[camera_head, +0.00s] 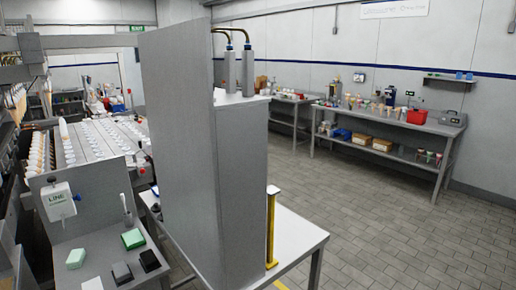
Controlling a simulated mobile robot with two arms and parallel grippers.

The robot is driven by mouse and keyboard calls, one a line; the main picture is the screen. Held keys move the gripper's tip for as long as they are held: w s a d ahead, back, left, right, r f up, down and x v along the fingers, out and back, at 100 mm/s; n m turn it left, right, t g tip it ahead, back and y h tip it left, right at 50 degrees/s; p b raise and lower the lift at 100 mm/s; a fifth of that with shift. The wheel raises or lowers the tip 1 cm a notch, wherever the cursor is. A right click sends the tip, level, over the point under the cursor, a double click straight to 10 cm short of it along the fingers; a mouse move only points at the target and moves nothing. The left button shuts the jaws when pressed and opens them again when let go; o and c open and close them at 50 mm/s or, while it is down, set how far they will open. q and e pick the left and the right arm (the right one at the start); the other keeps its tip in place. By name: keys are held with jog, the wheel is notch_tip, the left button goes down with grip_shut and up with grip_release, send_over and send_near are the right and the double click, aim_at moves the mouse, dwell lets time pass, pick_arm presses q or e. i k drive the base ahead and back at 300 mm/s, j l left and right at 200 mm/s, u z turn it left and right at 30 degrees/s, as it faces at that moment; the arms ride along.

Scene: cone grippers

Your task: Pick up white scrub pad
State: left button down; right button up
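A small white pad (92,284), which looks like the white scrub pad, lies at the bottom edge of the picture on a grey work surface (105,245) at lower left. It is partly cut off by the frame. Near it on the same surface lie a pale green pad (76,258), a green pad (133,238) and two dark pads (122,273), (150,261). Neither of my grippers shows in the head view, so their distance from the pads cannot be seen.
A tall grey panel (180,150) stands right of the pads. A white dispenser marked LINE (58,201) and an upright brush-like tool (126,208) are behind them. A white table (300,235) with a yellow post (271,230) is to the right. Open tiled floor (400,240) lies beyond.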

aim_at(75, 260)
jog(key=u, duration=1.35)
